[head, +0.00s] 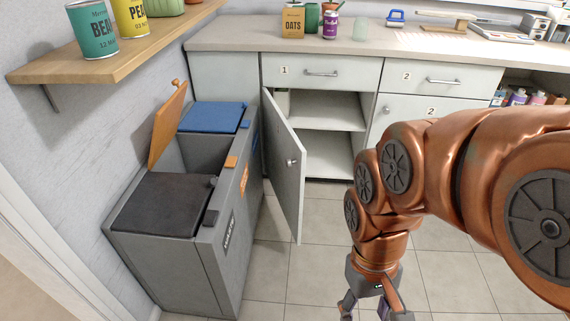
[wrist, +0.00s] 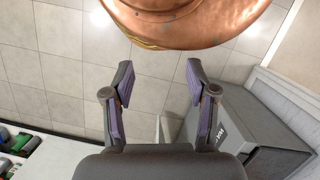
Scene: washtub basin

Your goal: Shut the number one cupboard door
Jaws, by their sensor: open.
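The number one cupboard door (head: 282,150) stands wide open below the drawer marked 1 (head: 320,73). It is hinged at its left side and swings out into the room, with a small round knob (head: 292,162) on its face. The cupboard interior (head: 325,110) with its shelf is exposed. My gripper (head: 366,308) is low at the bottom of the head view, right of the door and apart from it. In the wrist view my gripper (wrist: 159,71) has its fingers spread, with nothing between them.
A grey bin unit (head: 190,260) with an orange lid (head: 167,125) raised stands just left of the door. The number two cupboard door (head: 425,112) is closed. Tiled floor (head: 290,290) is clear in front. A shelf with cans (head: 110,60) juts from the left wall.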

